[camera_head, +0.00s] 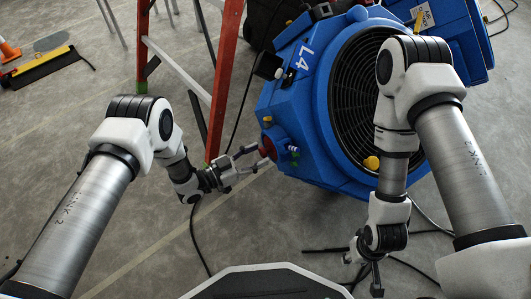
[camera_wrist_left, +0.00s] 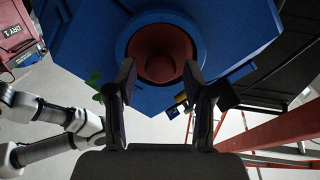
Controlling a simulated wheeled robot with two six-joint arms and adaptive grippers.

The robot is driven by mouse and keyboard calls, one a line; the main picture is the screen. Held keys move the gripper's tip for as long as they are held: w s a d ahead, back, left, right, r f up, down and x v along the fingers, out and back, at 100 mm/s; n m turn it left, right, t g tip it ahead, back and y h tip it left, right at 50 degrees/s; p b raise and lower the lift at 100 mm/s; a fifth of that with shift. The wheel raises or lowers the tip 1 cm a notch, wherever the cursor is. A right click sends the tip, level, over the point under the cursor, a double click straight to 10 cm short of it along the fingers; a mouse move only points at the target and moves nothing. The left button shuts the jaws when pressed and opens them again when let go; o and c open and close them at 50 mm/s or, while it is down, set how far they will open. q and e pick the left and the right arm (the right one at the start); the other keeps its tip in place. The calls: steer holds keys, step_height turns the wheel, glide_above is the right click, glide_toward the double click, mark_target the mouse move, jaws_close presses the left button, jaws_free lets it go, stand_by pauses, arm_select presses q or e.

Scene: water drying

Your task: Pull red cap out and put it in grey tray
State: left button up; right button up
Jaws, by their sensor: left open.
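The red cap (camera_head: 268,148) sits in the side of the blue fan unit (camera_head: 292,115). In the left wrist view the round red cap (camera_wrist_left: 161,52) is set in a blue ring, just beyond the fingertips. My left gripper (camera_head: 255,158) is open and empty, with its fingers pointing at the cap. In the wrist view its two dark fingers (camera_wrist_left: 161,85) stand apart below the cap's left and right edges. My right gripper (camera_head: 364,276) hangs low at the right, and its jaw opening is unclear. I cannot identify a grey tray for certain.
A red stepladder (camera_head: 223,75) stands left of the fan, close to my left arm. Black cables (camera_head: 330,250) lie on the floor near my right gripper. A second blue unit (camera_head: 468,60) stands behind at the right. The floor at the left is mostly clear.

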arm_select(q)
steer(key=shift+w+d, duration=0.35)
steer(key=shift+d, duration=0.3)
steer(key=c, duration=0.9)
steer(key=shift+p+v, duration=1.1)
steer(key=shift+v, duration=2.35)
steer(key=shift+r, duration=0.1)
